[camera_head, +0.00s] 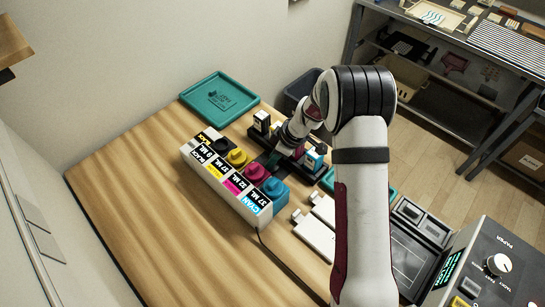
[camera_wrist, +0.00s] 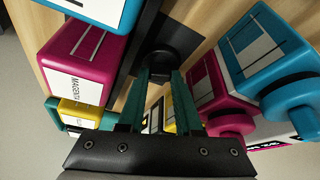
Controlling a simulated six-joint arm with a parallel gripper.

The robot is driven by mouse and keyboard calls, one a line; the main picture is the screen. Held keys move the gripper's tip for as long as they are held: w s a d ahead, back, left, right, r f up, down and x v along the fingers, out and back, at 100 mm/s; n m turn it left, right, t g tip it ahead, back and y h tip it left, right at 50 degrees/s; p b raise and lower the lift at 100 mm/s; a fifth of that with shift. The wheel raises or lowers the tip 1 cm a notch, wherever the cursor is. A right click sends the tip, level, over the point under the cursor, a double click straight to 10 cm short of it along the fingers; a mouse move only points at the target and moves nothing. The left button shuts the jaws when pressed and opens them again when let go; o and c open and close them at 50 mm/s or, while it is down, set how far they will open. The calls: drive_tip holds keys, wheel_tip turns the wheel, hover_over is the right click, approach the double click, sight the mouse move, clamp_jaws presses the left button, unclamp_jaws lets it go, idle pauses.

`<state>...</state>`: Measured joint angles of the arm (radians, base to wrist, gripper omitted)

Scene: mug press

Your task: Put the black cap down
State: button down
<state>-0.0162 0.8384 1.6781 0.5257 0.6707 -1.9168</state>
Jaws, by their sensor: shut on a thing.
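My gripper (camera_head: 273,159) is low between the ink tank block and the bottle rack. In the wrist view its teal fingers (camera_wrist: 161,77) are shut on the black cap (camera_wrist: 172,65), a round dark piece at the fingertips. Under the cap is a dark surface (camera_wrist: 152,22); I cannot tell whether the cap touches it. The ink tank block (camera_head: 222,188) has black, yellow, magenta and cyan tanks. A yellow cap (camera_head: 237,157), a magenta cap (camera_head: 255,172) and a cyan cap (camera_head: 274,187) are on their tanks. The top of the black tank (camera_head: 221,146) is dark and its detail is unclear.
Ink bottles stand close by in the rack, including a magenta bottle (camera_wrist: 85,60) and a cyan bottle (camera_wrist: 105,10). A teal tray (camera_head: 220,98) lies at the back. White plates (camera_head: 314,232) lie at the front. The left of the wooden table (camera_head: 130,190) is clear.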

drive_tip(key=shift+f, duration=0.1)
drive_tip(key=c, duration=0.9)
unclamp_jaws()
drive_tip(key=shift+o, duration=0.2)
drive_tip(key=v, duration=1.2)
drive_tip(key=s+r+m, duration=0.4)
drive_tip(key=s+r, duration=0.2)
drive_tip(key=s, duration=0.2)
drive_tip(key=s+d+r+m+g+h, duration=0.1)
drive_tip(key=s+r+m+h, duration=0.1)
drive_tip(key=s+m, duration=1.3)
drive_tip(key=s, duration=0.9)
drive_tip(key=shift+r+g, duration=0.35)
drive_tip(key=shift+g, duration=0.05)
drive_tip(key=shift+d, duration=0.1)
